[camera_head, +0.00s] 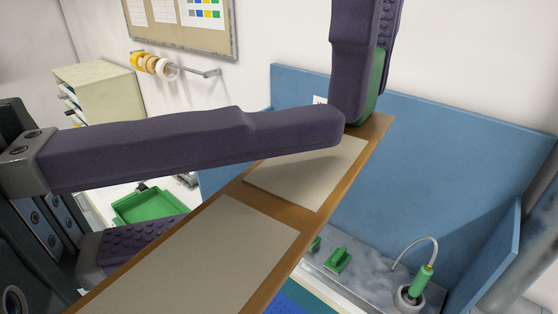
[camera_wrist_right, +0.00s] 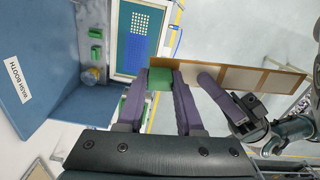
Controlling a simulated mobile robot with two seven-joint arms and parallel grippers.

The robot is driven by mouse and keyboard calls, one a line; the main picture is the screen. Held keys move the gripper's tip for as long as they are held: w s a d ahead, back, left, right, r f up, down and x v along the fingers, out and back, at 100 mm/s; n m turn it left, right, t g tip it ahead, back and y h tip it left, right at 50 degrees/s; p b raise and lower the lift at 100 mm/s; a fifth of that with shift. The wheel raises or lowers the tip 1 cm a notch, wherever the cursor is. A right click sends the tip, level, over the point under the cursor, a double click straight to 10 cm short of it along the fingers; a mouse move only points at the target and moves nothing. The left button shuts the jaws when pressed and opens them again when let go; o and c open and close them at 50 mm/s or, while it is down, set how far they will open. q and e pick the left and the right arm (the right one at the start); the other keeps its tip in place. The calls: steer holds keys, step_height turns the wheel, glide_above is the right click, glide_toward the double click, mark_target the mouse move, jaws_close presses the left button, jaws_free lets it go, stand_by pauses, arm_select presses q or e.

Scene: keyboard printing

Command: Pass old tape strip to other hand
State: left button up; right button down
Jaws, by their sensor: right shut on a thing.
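The old tape strip (camera_head: 272,204) is a long brown band with pale grey rectangular panels. It runs from the bottom left to the upper right in the head view, and stretches rightwards in the right wrist view (camera_wrist_right: 262,80). My right gripper (camera_wrist_right: 160,76) is shut on its green end piece (camera_wrist_right: 158,80); in the head view this gripper comes down from the top. My left gripper (camera_head: 235,190) is open around the strip, one long finger crossing in front and the other partly hidden behind it. In the right wrist view a left finger (camera_wrist_right: 212,86) overlaps the strip.
A blue wash booth (camera_head: 450,160) stands behind, with a grey shelf carrying green blocks (camera_head: 338,260) and a green-handled tool (camera_head: 420,280). A green tray (camera_head: 150,206) lies at left beyond my left gripper. Tape rolls (camera_head: 150,64) hang on a wall rod.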

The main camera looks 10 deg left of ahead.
arm_select(q)
steer(key=shift+w+d, duration=0.1)
steer(key=shift+d, duration=0.15)
jaws_close()
stand_by(0.4)
arm_select(e)
steer(key=shift+c, duration=2.3)
jaws_free()
